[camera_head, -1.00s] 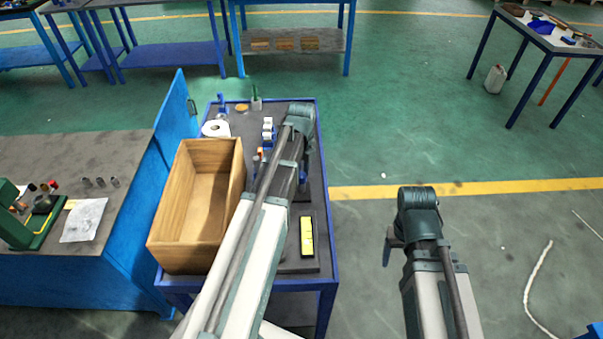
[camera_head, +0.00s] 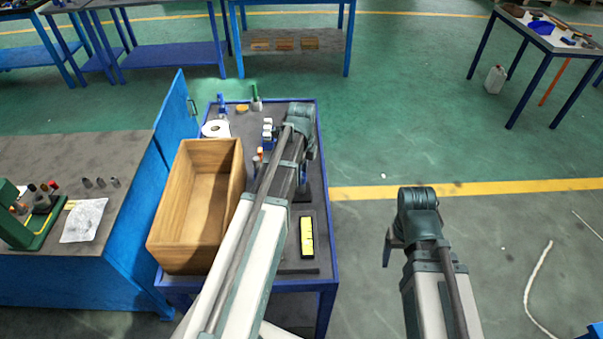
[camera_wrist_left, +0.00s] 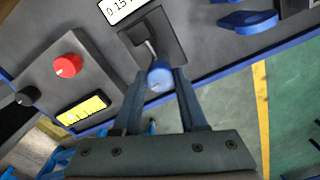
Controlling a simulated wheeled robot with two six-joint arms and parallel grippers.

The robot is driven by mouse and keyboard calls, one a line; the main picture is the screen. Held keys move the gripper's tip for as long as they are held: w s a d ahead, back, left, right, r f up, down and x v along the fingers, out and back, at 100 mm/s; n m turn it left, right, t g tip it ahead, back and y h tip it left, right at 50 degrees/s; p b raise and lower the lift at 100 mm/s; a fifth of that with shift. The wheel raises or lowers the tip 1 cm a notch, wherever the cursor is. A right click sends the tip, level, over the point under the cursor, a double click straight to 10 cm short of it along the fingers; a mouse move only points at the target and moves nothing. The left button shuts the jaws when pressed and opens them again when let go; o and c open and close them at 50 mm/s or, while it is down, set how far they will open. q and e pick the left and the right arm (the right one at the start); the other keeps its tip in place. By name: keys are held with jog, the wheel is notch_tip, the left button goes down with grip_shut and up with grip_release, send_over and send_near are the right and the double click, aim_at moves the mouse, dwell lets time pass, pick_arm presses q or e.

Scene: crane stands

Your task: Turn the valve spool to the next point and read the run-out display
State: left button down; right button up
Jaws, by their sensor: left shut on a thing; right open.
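In the left wrist view, my left gripper (camera_wrist_left: 161,88) is shut on a blue round-ended part (camera_wrist_left: 160,76), which looks like the valve spool's end. The part sits at a dark block with a metal rod (camera_wrist_left: 147,35). A white display (camera_wrist_left: 121,8) is cut by the top edge; its visible digits look like "0.15", with the rest cut off. In the head view, my left arm largely hides the spool and the left gripper's fingertips. My right gripper (camera_head: 392,248) is open and empty, over the floor to the right of the cart.
A wooden box (camera_head: 157,244) fills the left of the blue-framed cart (camera_head: 325,150). A yellow-faced device (camera_head: 307,237) lies near the cart's front right; in the wrist view a red knob (camera_wrist_left: 67,65) and a black knob (camera_wrist_left: 27,96) are near it. A blue bench (camera_head: 60,280) stands left.

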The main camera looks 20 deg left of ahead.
pick_arm(q)
jog(key=n, duration=0.4)
jog(key=shift+n, duration=0.4)
jog(key=n, duration=0.9)
jog(key=shift+n, duration=0.4)
jog(key=n, duration=0.4)
jog(key=shift+n, duration=0.4)
jog(key=shift+c, duration=2.2)
grip_release()
